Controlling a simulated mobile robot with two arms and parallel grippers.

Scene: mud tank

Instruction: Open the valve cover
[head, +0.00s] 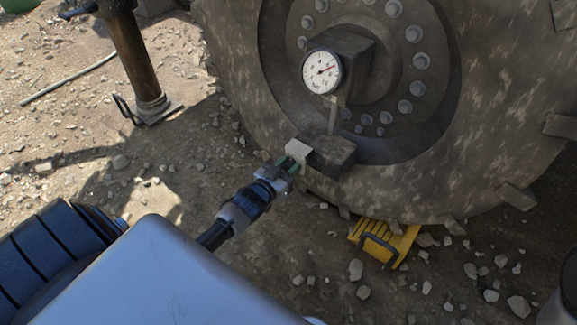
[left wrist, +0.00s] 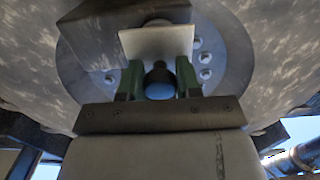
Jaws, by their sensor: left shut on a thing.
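My left gripper (head: 291,163) reaches up to the wheel's lower left, its green fingers shut on a pale square plate (head: 298,150), which I take to be the valve cover. The plate is at the left end of a dark block (head: 333,155) low on the wheel face. In the left wrist view the pale plate (left wrist: 155,42) spans the tips of the green fingers (left wrist: 160,72). A round dark part with a bluish face (left wrist: 160,84) shows between the fingers; what it is, I cannot tell. The plate's hinge is hidden. My right gripper is not in view.
A dial gauge (head: 322,72) sits on a box at the hub of the big muddy wheel (head: 430,180), above the block. A yellow chock (head: 384,243) lies under the wheel. A dark post (head: 133,60) stands at upper left. Stony ground between is open.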

